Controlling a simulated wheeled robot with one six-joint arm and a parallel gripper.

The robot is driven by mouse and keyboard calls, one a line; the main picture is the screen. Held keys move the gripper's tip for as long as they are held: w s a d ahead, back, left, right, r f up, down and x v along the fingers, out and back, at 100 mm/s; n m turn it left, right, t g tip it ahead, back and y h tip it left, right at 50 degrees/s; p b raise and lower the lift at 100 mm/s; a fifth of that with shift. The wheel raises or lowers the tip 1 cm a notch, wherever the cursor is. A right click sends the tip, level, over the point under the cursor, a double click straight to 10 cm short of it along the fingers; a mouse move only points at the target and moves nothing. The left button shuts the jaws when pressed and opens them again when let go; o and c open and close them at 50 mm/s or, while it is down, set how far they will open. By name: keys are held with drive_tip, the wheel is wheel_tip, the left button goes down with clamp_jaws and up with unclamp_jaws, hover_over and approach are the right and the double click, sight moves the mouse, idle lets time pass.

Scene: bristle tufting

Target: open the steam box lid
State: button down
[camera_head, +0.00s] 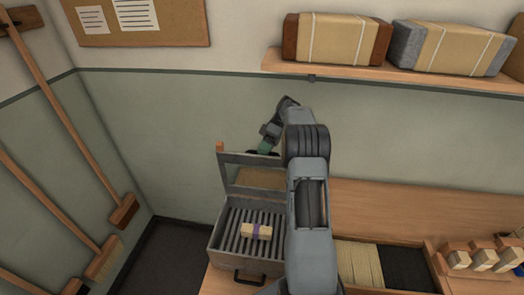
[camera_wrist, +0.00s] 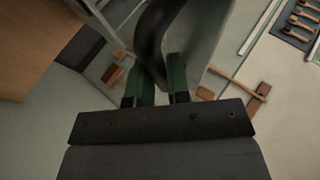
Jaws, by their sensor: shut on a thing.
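The steam box (camera_head: 215,238) is a grey box with a slatted floor at the left end of the bench. Its lid (camera_head: 226,176) stands raised, roughly upright, along the back edge, so the inside shows. My gripper (camera_head: 264,149) is at the top of the raised lid. In the wrist view my gripper (camera_wrist: 161,88) has its green fingers shut on a dark curved bar, which looks like the lid handle (camera_wrist: 150,45). My arm hides the box's right side.
A pale block with a purple band (camera_head: 256,231) lies on the slats. A dark handle (camera_head: 248,278) is on the box's front. Pale bristles (camera_head: 358,265) and wooden brush blocks (camera_head: 484,259) lie to the right. A shelf (camera_head: 400,81) with wrapped parcels hangs above. Brooms (camera_head: 75,110) lean at left.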

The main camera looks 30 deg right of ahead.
drive_tip(key=shift+f, duration=0.55)
drive_tip(key=c, duration=1.4)
unclamp_jaws()
drive_tip(key=shift+a, duration=0.1)
drive_tip(key=shift+c, duration=0.2)
drive_tip(key=shift+o, duration=0.6)
drive_tip(key=shift+w, duration=0.15)
drive_tip(key=shift+o, duration=1.1)
drive_tip(key=shift+r, duration=0.2)
